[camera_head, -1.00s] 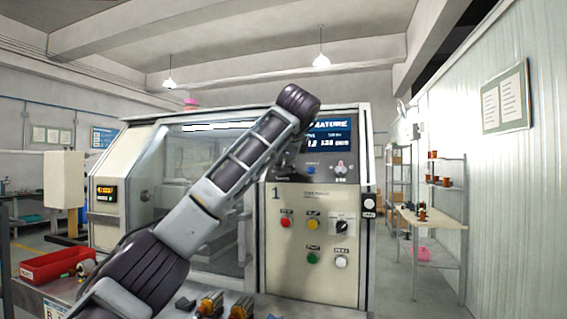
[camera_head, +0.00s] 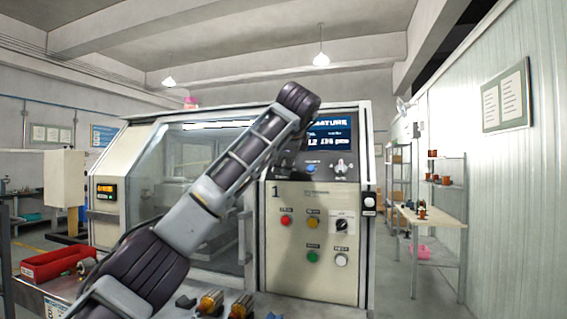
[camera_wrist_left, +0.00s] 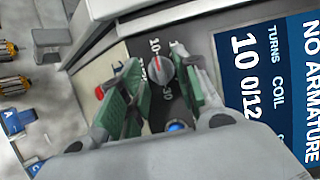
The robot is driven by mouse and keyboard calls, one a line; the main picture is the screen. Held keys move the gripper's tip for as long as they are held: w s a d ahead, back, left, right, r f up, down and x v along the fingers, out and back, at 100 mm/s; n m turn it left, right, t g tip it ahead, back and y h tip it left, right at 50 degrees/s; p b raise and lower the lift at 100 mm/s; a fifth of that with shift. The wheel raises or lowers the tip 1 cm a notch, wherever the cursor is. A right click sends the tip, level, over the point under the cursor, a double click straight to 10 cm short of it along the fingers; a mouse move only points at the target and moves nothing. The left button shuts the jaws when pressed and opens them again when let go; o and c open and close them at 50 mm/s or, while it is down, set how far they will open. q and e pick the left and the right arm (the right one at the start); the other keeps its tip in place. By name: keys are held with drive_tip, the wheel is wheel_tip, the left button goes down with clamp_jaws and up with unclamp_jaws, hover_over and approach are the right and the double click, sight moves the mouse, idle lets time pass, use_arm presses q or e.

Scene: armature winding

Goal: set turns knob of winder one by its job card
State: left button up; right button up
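The turns knob (camera_wrist_left: 160,68) of winder one shows in the left wrist view as a grey round knob with a red pointer line towards the 10 mark. My left gripper (camera_wrist_left: 158,58) has its green-padded fingers on either side of the knob, with small gaps that look clear of it. The display (camera_wrist_left: 255,80) beside it reads turns 10, coil 0/12, no armature. In the head view my left arm crosses winder one (camera_head: 310,240) and hides the knob and fingers. My right gripper is out of view. I cannot make out a job card.
A blue button (camera_wrist_left: 175,126) sits close to the knob. Another dial (camera_head: 341,167) is farther right on the panel. Red (camera_head: 286,221), amber and green buttons are lower. A red bin (camera_head: 55,263) and armatures (camera_head: 210,302) are on the bench in front.

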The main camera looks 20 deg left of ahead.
use_arm(q)
drive_tip(key=v, duration=1.2)
drive_tip(key=shift+w+r, duration=0.1)
drive_tip(key=shift+w, duration=0.05)
idle(0.5)
wheel_tip(320, 180, up, 22)
drive_tip(key=p, duration=2.2)
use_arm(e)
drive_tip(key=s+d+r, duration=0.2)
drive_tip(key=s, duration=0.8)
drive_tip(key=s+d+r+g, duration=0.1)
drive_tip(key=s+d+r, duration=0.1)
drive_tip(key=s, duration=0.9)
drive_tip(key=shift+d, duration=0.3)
